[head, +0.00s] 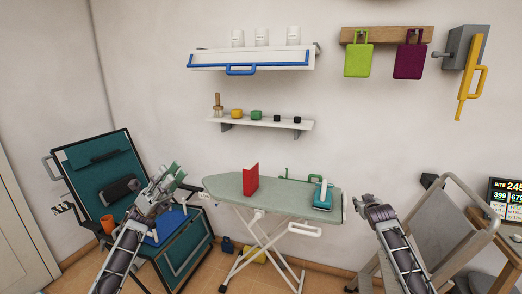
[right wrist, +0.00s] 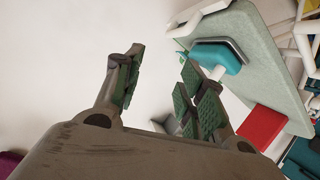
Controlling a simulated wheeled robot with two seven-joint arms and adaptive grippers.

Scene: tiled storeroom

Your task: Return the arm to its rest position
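My left gripper (head: 173,178) is raised in front of the open teal case at the left. Its green-padded fingertips point up and to the right, with nothing visible between them; how far apart they are is unclear. My right arm (head: 395,245) comes up at the lower right, and its gripper end (head: 378,210) is in front of the wall, right of the ironing board. Its fingers are hidden in the head view. In the right wrist view, the right gripper (right wrist: 160,92) has its two green-padded fingers spread apart and empty.
An ironing board (head: 285,198) stands between my arms, bearing a red upright object (head: 250,180) and a teal iron (head: 323,195). The teal case (head: 105,160) is close to my left arm. A grey folding frame (head: 470,215) and a monitor (head: 506,200) are right of my right arm.

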